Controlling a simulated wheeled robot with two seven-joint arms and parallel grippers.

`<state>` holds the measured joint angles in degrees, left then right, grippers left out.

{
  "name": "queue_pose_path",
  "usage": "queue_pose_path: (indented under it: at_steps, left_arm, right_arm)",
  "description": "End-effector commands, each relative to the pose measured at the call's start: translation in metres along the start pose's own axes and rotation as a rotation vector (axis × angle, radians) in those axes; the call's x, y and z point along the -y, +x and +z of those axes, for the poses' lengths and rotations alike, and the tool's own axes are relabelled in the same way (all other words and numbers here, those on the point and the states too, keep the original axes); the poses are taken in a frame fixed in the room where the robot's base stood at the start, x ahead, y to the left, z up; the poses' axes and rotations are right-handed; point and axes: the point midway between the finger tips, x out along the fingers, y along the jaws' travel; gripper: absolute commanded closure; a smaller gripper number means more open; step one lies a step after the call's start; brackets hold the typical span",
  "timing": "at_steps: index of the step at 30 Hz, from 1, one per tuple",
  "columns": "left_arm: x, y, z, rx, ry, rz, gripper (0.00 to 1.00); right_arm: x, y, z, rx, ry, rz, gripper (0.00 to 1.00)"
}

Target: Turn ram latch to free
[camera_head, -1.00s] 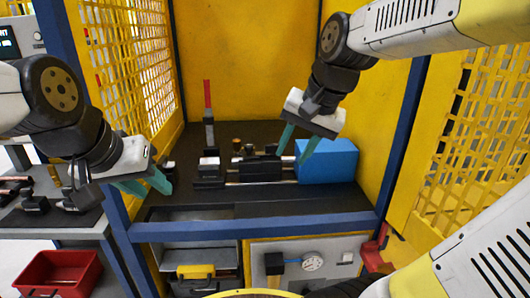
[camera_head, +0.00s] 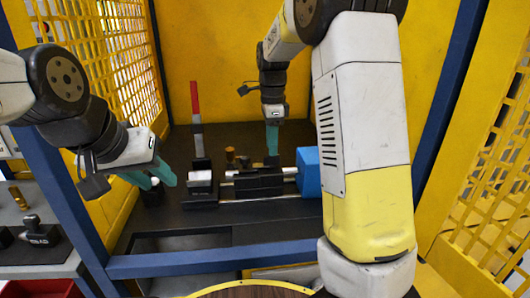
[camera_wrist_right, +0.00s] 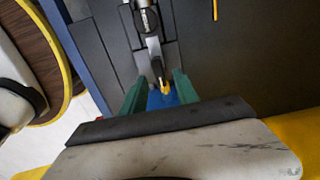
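A black bench fixture (camera_head: 258,183) with metal rods sits on the dark work surface. A tall lever with a red upper part (camera_head: 195,97) stands upright at its left. I cannot tell for sure which part is the ram latch. My right gripper (camera_head: 272,140) points down behind the fixture. In the right wrist view its teal fingers (camera_wrist_right: 158,92) are apart, with a small yellow-tipped part (camera_wrist_right: 166,88) and some blue showing between them; contact is unclear. A metal rod (camera_wrist_right: 153,46) lies ahead of it. My left gripper (camera_head: 150,178) is open and empty, left of the fixture.
A blue block (camera_head: 308,170) stands right of the fixture, partly hidden by my right arm. Yellow mesh (camera_head: 105,60) and blue posts enclose the bench. The surface behind the lever is clear.

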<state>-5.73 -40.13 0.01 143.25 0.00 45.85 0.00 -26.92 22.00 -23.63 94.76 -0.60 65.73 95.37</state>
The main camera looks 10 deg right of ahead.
Motion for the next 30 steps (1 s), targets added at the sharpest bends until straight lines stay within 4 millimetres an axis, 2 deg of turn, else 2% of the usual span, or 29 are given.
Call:
queue_pose_path:
  at_steps: [3, 7, 12, 18, 19, 24, 30]
  left_arm:
    - [0.0, 0.0, 0.0, 0.0, 0.0, 0.0, 0.64]
    - [0.0, 0.0, 0.0, 0.0, 0.0, 0.0, 0.64]
    - [0.0, 0.0, 0.0, 0.0, 0.0, 0.0, 0.64]
    - [0.0, 0.0, 0.0, 0.0, 0.0, 0.0, 0.64]
    - [0.0, 0.0, 0.0, 0.0, 0.0, 0.0, 0.64]
    - [0.0, 0.0, 0.0, 0.0, 0.0, 0.0, 0.64]
    - [0.0, 0.0, 0.0, 0.0, 0.0, 0.0, 0.64]
  right_arm:
    - [-0.001, 0.02, -0.001, -0.001, -0.001, 0.004, 0.64]
    - [-0.001, 0.035, 0.0, 0.0, -0.002, 0.001, 0.64]
    - [0.0, 0.043, 0.0, 0.001, -0.002, -0.001, 0.64]
    - [0.0, 0.043, 0.0, 0.001, -0.002, -0.001, 0.64]
    - [0.0, 0.043, 0.0, 0.001, -0.002, -0.001, 0.66]
    - [0.0, 0.043, 0.0, 0.001, -0.002, -0.001, 0.99]
    - [0.0, 0.043, 0.0, 0.001, -0.003, -0.001, 1.0]
